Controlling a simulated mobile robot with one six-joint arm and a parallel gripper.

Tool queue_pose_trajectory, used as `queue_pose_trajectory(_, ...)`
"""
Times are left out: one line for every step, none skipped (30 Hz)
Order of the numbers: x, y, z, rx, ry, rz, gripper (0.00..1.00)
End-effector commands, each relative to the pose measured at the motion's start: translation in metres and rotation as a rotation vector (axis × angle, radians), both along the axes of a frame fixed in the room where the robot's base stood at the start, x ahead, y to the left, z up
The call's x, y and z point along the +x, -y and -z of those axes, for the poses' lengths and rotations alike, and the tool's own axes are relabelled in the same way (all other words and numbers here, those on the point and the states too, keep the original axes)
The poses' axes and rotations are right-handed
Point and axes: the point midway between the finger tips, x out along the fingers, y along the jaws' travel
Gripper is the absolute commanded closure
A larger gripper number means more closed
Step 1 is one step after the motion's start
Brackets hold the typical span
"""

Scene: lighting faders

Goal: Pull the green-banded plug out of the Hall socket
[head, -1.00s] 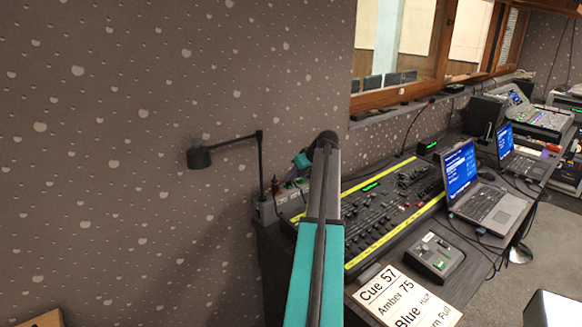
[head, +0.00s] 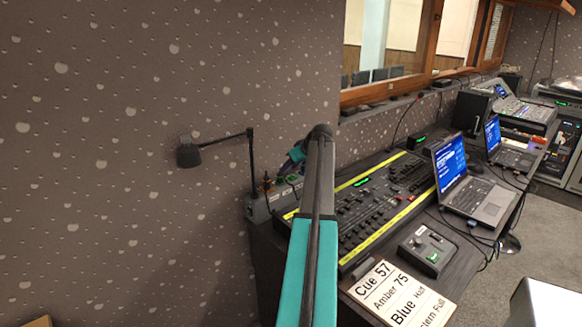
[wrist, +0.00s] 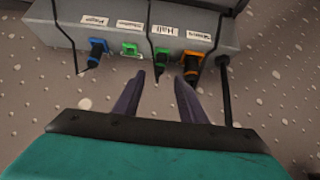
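The socket box (wrist: 140,28) is a grey strip with white labels, at the top of the wrist view. The green-banded plug (wrist: 161,62) sits in the socket under the label reading Hall (wrist: 164,31). Its dark body points toward my gripper, and a black cable runs by it. My gripper (wrist: 161,80) is open, its two dark fingers apart. The fingertips are just short of the plug, with nothing between them. In the head view the socket box (head: 256,207) stands against the wall, and my arm hides much of the gripper.
A blue-banded plug (wrist: 97,50) is to the left and an orange-banded plug (wrist: 192,65) close to the right finger. A green socket (wrist: 131,49) beside Hall looks empty. A black lamp (head: 188,152) rises by the box. A fader desk (head: 375,210) and laptop (head: 465,185) lie right.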

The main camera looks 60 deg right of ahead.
Motion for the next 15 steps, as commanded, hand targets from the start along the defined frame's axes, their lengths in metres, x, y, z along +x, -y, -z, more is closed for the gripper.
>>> queue_pose_trajectory(0.004, 0.002, 0.005, 0.001, 0.0, -0.001, 0.62)
queue_pose_trajectory(0.005, 0.002, 0.007, 0.0, 0.0, 0.0, 0.62)
queue_pose_trajectory(0.008, 0.003, 0.01, 0.0, 0.0, 0.0, 0.62)
queue_pose_trajectory(0.01, 0.004, 0.012, 0.0, 0.0, 0.0, 0.62)
queue_pose_trajectory(0.012, 0.005, 0.014, 0.0, 0.0, 0.0, 0.62)
queue_pose_trajectory(0.014, 0.005, 0.017, 0.0, 0.0, 0.0, 0.62)
queue_pose_trajectory(0.016, 0.006, 0.02, 0.0, 0.0, 0.0, 0.62)
queue_pose_trajectory(0.018, 0.006, 0.022, 0.0, 0.0, 0.0, 0.62)
queue_pose_trajectory(0.021, 0.007, 0.025, -0.001, 0.0, -0.001, 0.62)
queue_pose_trajectory(0.023, 0.007, 0.028, 0.0, -0.001, -0.001, 0.62)
queue_pose_trajectory(0.025, 0.008, 0.03, 0.0, -0.001, -0.001, 0.62)
queue_pose_trajectory(0.027, 0.009, 0.034, 0.0, -0.001, -0.001, 0.62)
queue_pose_trajectory(0.029, 0.009, 0.036, 0.0, -0.001, -0.001, 0.62)
queue_pose_trajectory(0.031, 0.01, 0.038, 0.0, -0.001, -0.001, 0.62)
queue_pose_trajectory(0.033, 0.011, 0.04, 0.0, 0.0, -0.001, 0.62)
